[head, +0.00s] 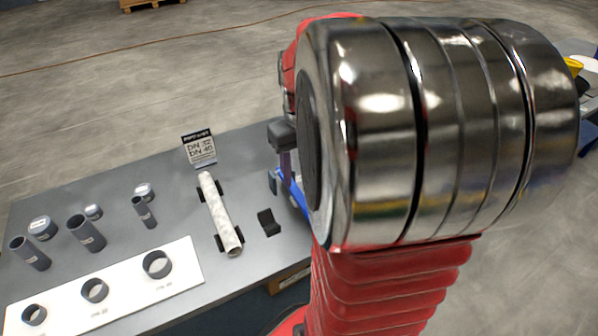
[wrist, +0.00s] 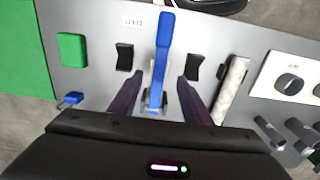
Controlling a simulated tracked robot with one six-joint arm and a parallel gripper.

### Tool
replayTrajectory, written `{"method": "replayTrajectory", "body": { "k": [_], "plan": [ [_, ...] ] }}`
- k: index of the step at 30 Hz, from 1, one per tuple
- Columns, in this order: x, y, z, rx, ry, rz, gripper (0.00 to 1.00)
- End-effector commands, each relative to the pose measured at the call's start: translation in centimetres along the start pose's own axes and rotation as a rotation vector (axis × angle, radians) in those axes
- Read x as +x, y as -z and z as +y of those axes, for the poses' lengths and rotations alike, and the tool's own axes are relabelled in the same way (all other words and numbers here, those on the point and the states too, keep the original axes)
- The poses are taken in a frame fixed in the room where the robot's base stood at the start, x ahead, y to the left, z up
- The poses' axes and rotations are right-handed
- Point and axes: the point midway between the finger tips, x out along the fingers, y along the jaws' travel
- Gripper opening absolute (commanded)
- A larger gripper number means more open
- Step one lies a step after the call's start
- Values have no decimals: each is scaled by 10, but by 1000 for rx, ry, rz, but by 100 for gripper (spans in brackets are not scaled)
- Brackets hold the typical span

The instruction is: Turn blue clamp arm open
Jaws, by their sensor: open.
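The blue clamp arm (wrist: 164,45) shows in the wrist view as a long blue bar, running from the far side of the table toward my gripper. My gripper (wrist: 159,80) is open, one dark purple finger on each side of the bar's lower part, with gaps on both sides. The clamp's metal base (wrist: 153,104) shows partly between the fingers. In the head view my arm hides most of the gripper and clamp; only a blue piece (head: 292,191) shows beside a finger.
A pale pipe (head: 220,212) lies in dark supports beside a black block (head: 269,222). A sign (head: 199,148), several grey pipe pieces (head: 86,233) and a white board with rings (head: 190,270) stand left. In the wrist view, a green block (wrist: 72,50) lies left.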

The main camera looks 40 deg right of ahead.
Motion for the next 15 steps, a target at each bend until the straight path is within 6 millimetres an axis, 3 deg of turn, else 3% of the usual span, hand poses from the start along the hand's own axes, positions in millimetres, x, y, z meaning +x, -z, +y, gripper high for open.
{"method": "replayTrajectory", "body": {
  "k": [5, 15],
  "plan": [
    [-18, 1, 0, 0, -1, 4, 44],
    [-76, 2, 0, 0, -2, 4, 44]
  ]
}}
